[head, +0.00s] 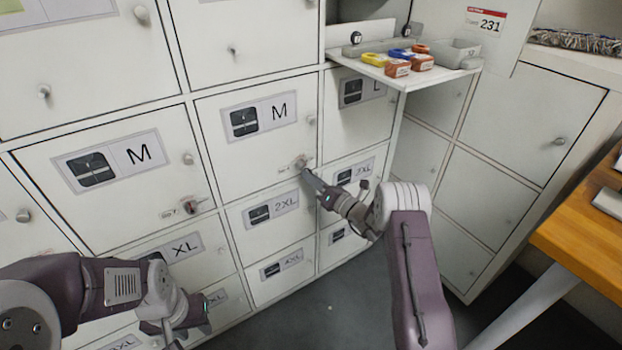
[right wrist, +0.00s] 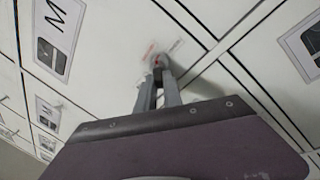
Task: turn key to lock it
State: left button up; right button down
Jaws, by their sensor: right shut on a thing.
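The middle locker door marked M (head: 250,165) is closed and has a small lock with a key (head: 301,162) near its lower right corner. My right gripper (head: 309,175) reaches this lock from the lower right, with its fingers shut on the key, which they mostly hide. In the right wrist view the two fingers (right wrist: 160,80) meet at the lock (right wrist: 158,61), where a bit of red shows. The key's angle cannot be made out. My left gripper (head: 178,338) hangs low at the bottom edge, away from the doors; its fingers are not clear.
Another M locker door (head: 120,195) to the left has its own lock (head: 190,206). A fold-out shelf (head: 410,76) with colored key tags and a grey tray (head: 453,53) juts out above right. A wooden table (head: 585,240) stands at right.

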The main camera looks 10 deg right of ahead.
jog(key=shift+w+r, duration=0.1)
jog(key=shift+r, duration=0.3)
jog(key=shift+r+m+t, duration=0.1)
jog(key=shift+m+t, duration=0.2)
jog(key=shift+m, duration=0.3)
jog(key=c, duration=1.6)
grip_release()
jog(key=shift+w, duration=0.1)
jog(key=shift+c, duration=0.2)
jog(key=shift+o, duration=1.2)
jog(key=shift+a, duration=0.15)
jog(key=shift+w+f, duration=0.1)
jog(key=shift+f, duration=0.25)
jog(key=o, duration=0.3)
